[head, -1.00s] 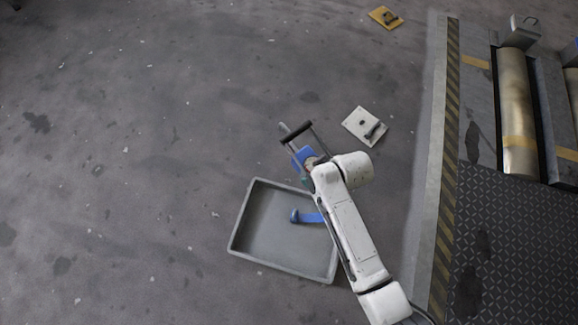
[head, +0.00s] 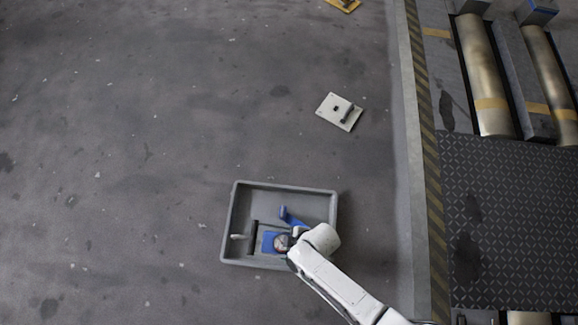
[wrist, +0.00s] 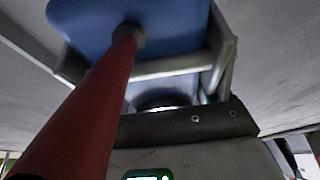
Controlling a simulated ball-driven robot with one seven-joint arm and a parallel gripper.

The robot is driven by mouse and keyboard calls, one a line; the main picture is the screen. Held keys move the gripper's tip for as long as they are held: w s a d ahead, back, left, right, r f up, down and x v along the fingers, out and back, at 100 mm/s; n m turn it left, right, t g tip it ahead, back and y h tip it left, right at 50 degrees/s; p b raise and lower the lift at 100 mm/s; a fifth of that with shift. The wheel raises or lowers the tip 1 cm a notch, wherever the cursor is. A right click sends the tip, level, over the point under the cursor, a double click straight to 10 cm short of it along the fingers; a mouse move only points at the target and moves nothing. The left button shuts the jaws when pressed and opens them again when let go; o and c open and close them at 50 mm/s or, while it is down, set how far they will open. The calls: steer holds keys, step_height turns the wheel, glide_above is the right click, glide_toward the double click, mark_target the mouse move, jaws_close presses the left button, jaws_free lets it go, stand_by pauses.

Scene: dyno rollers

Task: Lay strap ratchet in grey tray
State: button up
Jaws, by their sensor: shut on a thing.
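The strap ratchet (head: 253,238) shows in the head view as a grey metal frame with a black crossbar, with a blue part on its gripper side. My gripper (head: 279,242) is shut on it. The ratchet is over the lower left part of the grey tray (head: 229,225), within its rim as seen from above. I cannot tell whether it touches the tray floor. In the wrist view a blue plate (wrist: 175,25) and grey metal bars fill the upper middle, and a dark red rod (wrist: 85,110) crosses the left side. My wrist hides the tray's lower right corner.
A blue piece with a rounded end (head: 290,214) lies in the tray, right of the ratchet. A striped edge (head: 428,160) borders a roller platform at right. The floor at left is clear.

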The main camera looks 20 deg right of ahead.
step_height(320, 180, down, 7)
steer(key=b, duration=0.3)
steer(key=shift+w+b, duration=0.1)
steer(key=shift+b, duration=0.25)
steer(key=w, duration=0.1)
steer(key=w+d+b, duration=0.1)
steer(key=w, duration=0.1)
steer(key=shift+w+f+b, duration=0.15)
steer(key=shift+w+b, duration=0.05)
steer(key=shift+b, duration=0.1)
steer(key=shift+w+d+f+b, duration=0.2)
steer(key=shift+f+b, duration=0.1)
steer(key=shift+b, duration=0.05)
steer(key=shift+f, duration=0.15)
steer(key=shift+f+b, duration=0.2)
steer(key=shift+b, duration=0.1)
steer(key=o, duration=1.6)
steer(key=shift+s, duration=0.1)
